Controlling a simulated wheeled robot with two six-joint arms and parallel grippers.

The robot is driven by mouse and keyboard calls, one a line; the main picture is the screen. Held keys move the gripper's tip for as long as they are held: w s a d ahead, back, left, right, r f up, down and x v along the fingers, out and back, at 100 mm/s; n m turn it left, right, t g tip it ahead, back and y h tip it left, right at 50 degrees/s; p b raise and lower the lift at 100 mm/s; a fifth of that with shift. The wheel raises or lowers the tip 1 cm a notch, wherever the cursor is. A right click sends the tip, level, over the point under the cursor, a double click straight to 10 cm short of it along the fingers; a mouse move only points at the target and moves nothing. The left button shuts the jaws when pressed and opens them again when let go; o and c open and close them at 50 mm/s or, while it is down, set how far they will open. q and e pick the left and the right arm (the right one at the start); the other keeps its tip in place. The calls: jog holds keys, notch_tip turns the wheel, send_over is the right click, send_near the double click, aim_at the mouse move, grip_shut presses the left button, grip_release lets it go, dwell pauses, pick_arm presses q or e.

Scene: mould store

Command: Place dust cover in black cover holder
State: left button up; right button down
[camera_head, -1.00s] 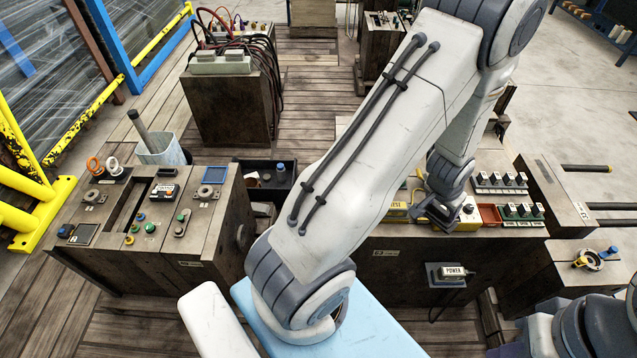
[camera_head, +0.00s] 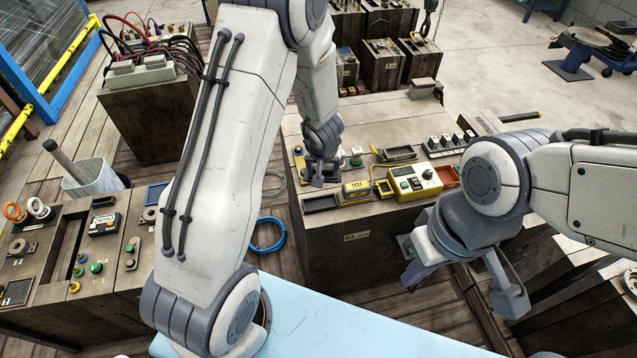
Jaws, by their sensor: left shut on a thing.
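My left gripper (camera_head: 320,176) is low over the left part of the wooden bench (camera_head: 350,225), pointing down. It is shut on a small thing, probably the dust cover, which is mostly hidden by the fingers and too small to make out.
A yellow control box (camera_head: 414,181) and a red tray (camera_head: 447,176) lie right of the TEST box. Another dark tray (camera_head: 397,153) is behind them. A blue hose coil (camera_head: 268,238) lies by the bench's left side. My left arm hides part of the left-hand bench.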

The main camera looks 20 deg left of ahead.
pick_arm(q)
jog(key=f+n+b, duration=0.1)
jog(key=f, duration=0.1)
jog(key=f+n+y+b, duration=0.1)
jog(key=f, duration=0.1)
jog(key=shift+a+f+n+b, duration=0.2)
jog(key=shift+n+b, duration=0.1)
jog(key=shift+b, duration=0.1)
jog(key=shift+s+f+n, duration=0.2)
jog(key=shift+f+n, duration=0.05)
jog(key=shift+n, duration=0.05)
notch_tip(320, 180, down, 4)
jog(key=b, duration=0.5)
jog(key=shift+f+b, duration=0.2)
jog(key=shift+b, duration=0.1)
jog(key=shift+f, duration=0.4)
jog(key=shift+s, duration=0.1)
jog(key=shift+f, duration=0.8)
dwell(0.9)
jog(key=o, duration=1.4)
